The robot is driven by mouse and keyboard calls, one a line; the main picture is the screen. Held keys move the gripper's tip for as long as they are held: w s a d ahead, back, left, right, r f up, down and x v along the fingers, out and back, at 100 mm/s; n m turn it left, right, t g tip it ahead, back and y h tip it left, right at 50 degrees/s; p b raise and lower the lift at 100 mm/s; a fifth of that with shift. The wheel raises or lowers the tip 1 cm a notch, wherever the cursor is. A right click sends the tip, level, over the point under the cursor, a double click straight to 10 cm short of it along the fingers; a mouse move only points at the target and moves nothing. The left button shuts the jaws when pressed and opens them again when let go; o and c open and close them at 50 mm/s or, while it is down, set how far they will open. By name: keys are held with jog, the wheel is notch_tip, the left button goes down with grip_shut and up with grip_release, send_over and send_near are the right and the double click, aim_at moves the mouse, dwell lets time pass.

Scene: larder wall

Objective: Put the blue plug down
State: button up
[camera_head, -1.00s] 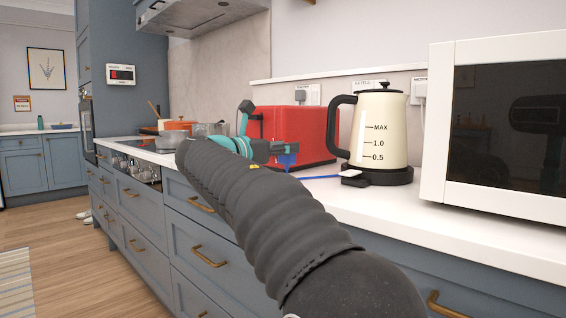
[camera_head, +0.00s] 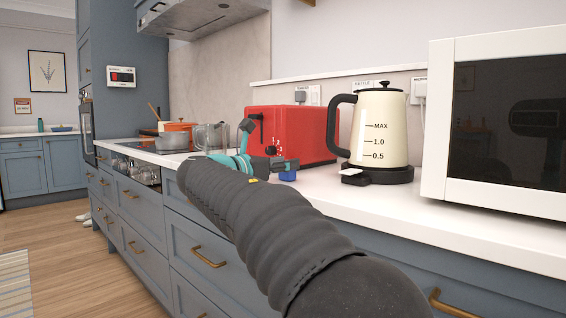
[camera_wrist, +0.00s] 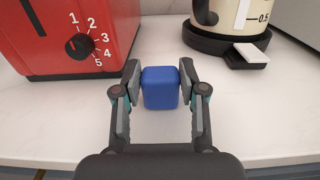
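The blue plug (camera_wrist: 160,88) is a small rounded block between the two fingers of my gripper (camera_wrist: 160,82) in the wrist view. The fingertips lie against its left and right sides, so the gripper looks shut on it. In the head view, my gripper (camera_head: 274,166) is low over the white worktop, in front of the red toaster, with the blue plug (camera_head: 288,176) at its tip. The plug is at or very near the worktop; I cannot tell whether it touches. My arm hides part of the worktop's front edge.
The red toaster (camera_head: 306,136) with its dial (camera_wrist: 80,47) stands just behind left. The cream kettle (camera_head: 379,130) on its black base (camera_wrist: 215,38) is behind right, and a microwave (camera_head: 500,115) is farther right. The worktop (camera_wrist: 45,120) around the plug is clear.

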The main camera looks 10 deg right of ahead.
jog(key=o, duration=0.3)
jog(key=shift+o, duration=0.2)
jog(key=shift+r, duration=0.15)
jog(key=shift+r, duration=0.3)
jog(key=shift+s+a+r, duration=0.1)
jog(key=shift+a+r, duration=0.1)
jog(key=shift+r, duration=0.05)
jog(key=p+v, duration=0.1)
jog(key=v, duration=1)
jog(key=shift+s+a, duration=0.2)
